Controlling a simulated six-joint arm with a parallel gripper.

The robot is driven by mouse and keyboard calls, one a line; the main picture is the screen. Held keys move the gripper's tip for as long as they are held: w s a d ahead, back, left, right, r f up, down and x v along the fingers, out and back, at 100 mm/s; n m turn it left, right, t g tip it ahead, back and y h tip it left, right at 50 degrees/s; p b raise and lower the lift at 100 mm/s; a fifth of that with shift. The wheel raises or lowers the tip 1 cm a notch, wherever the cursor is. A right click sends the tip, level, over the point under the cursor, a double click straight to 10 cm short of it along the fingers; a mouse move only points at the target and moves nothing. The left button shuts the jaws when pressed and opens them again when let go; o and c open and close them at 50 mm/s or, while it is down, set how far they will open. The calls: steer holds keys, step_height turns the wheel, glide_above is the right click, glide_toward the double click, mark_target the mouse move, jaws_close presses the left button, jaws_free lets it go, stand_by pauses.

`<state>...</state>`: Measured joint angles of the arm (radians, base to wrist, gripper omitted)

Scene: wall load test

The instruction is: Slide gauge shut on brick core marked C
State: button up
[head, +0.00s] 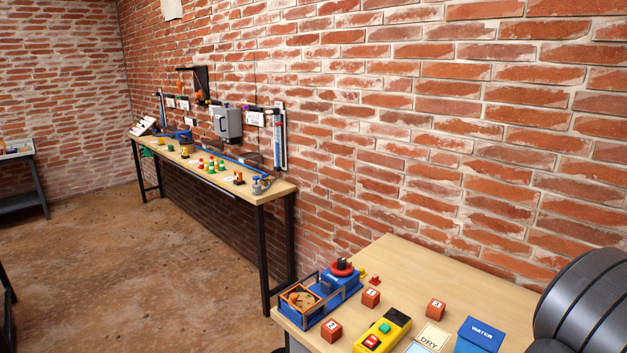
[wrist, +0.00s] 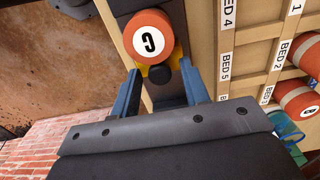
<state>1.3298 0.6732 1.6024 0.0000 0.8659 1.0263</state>
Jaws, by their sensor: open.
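In the wrist view, the brick core marked C (wrist: 150,35) is an orange-red cylinder with its white labelled end facing me. It lies at a dark grey bar (wrist: 178,14), which appears to be part of the slide gauge. A yellow piece (wrist: 177,56) shows behind the core's lower edge, and a black round knob (wrist: 158,75) stands just below the core. My gripper (wrist: 160,70) has its two blue fingers apart, one on each side of the knob. I cannot tell whether they touch it. The gauge's jaws are not clear. In the head view, neither core C nor my fingers show.
A wooden rack with BED labels (wrist: 227,66) stands right of the fingers, with another brick core (wrist: 297,98) in it. In the head view, the near table (head: 390,262) carries several red cubes, a yellow box (head: 383,330) and a blue WATER box (head: 478,336). A long bench (head: 270,192) lines the wall.

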steer(key=shift+r, duration=3.5)
steer(key=shift+f, duration=0.1)
step_height(320, 180, down, 7)
steer(key=shift+r, duration=0.1)
steer(key=shift+s+d, duration=0.1)
steer(key=shift+s, duration=0.05)
